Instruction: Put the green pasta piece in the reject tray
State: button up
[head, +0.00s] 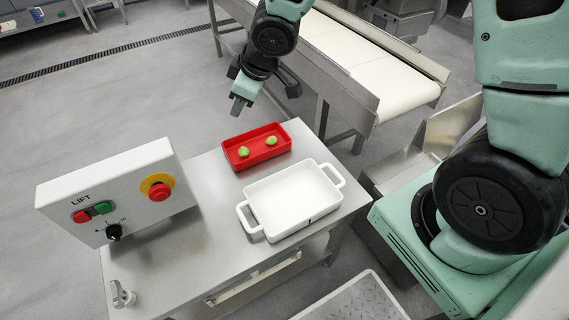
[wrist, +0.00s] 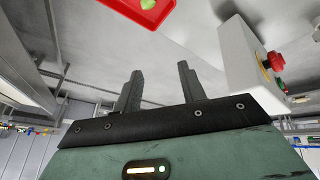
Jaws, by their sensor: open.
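A red tray (head: 257,158) stands on the steel table and holds two green pasta pieces, one on the left (head: 243,151) and one on the right (head: 271,141). My gripper (head: 238,107) is above and behind the red tray, apart from it. The wrist view shows its two fingers (wrist: 161,88) spread apart with nothing between them. A corner of the red tray (wrist: 148,18) with part of a green piece (wrist: 149,4) shows at the top of the wrist view.
A white two-handled dish (head: 293,200), empty, stands in front of the red tray. A control box (head: 112,190) with a red stop button rises at the table's left. A conveyor (head: 380,85) runs behind on the right.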

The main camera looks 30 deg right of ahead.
jog(key=s+a+r+g, duration=0.1)
jog(key=s+r, duration=0.1)
jog(key=s, duration=0.7)
jog(key=s+a+r+m+g+h, duration=0.1)
jog(key=s+a+r+g, duration=0.1)
jog(key=s, duration=0.7)
jog(key=s+a+r+m+g+h, duration=0.1)
jog(key=s+r+g, duration=0.1)
jog(key=s, duration=0.7)
jog(key=shift+a+r, duration=0.15)
jog(key=shift+r, duration=0.4)
notch_tip(320, 180, up, 10)
jog(key=p, duration=1)
jog(key=shift+r, duration=0.2)
jog(key=shift+f, duration=0.25)
jog(key=shift+c, duration=0.4)
